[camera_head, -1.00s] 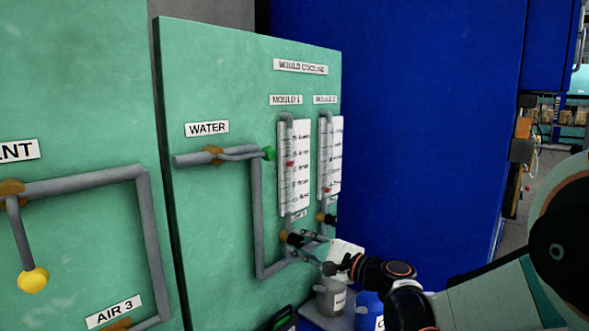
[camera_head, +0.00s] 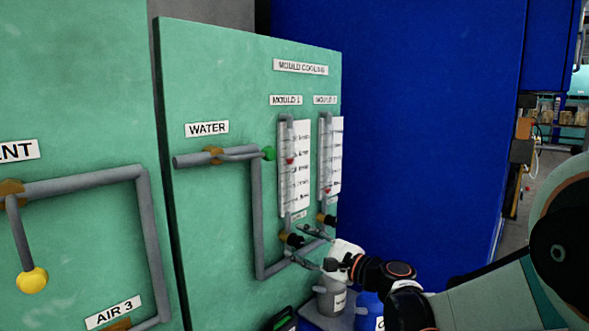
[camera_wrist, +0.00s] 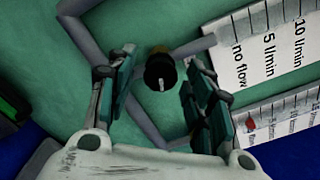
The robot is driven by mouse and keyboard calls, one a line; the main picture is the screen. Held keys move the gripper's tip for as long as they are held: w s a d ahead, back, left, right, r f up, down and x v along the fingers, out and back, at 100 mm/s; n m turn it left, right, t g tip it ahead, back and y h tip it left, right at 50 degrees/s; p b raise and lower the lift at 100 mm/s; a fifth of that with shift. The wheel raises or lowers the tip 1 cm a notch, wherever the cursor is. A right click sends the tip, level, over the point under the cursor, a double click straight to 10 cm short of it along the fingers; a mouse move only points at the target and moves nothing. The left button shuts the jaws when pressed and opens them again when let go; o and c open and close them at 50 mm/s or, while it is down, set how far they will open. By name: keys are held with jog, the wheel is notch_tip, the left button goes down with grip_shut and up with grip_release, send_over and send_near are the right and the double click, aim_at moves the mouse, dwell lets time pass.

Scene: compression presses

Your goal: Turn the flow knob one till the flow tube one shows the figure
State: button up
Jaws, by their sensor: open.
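Flow knob one, a black knob (camera_head: 292,240) on a brass-coloured fitting, sits below the MOULD 1 tube. In the wrist view the same knob (camera_wrist: 160,72) shows a pale mark on its face. My gripper (camera_head: 297,243) is open, one finger on each side of the knob; in the wrist view its fingertips (camera_wrist: 160,62) show gaps to the knob. Flow tube one (camera_head: 288,170) has a white scale with a red float a little above its middle; the figures are too small to read there. In the wrist view its scale (camera_wrist: 262,45) shows "no flow", "5 l/min" and "10 l/min".
The MOULD 2 tube (camera_head: 326,165) and its black knob (camera_head: 329,219) stand close to the right. Grey pipes (camera_head: 258,220) run left of and below knob one. Grey and blue containers (camera_head: 331,300) stand below my gripper. A blue wall (camera_head: 420,120) lies to the right.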

jog(key=shift+d, duration=0.1)
jog(key=v, duration=0.7)
dwell(0.5)
jog(key=v, duration=1.2)
jog(key=s+d+f+n+g+h, duration=0.1)
jog(key=s+d+f+n+h, duration=0.1)
jog(key=s, duration=0.5)
jog(key=s+d+f+n+g+h, duration=0.1)
jog(key=s+d+f+n+h, duration=0.2)
jog(key=s+n+h, duration=0.4)
jog(key=s+d+f+n+g+h, duration=0.1)
jog(key=s+d+f+n+h, duration=0.1)
jog(key=s+n+h, duration=0.3)
jog(key=s+f+n, duration=0.1)
jog(key=s, duration=0.2)
jog(key=shift+d+f+g, duration=0.2)
jog(key=shift+f+g, duration=0.2)
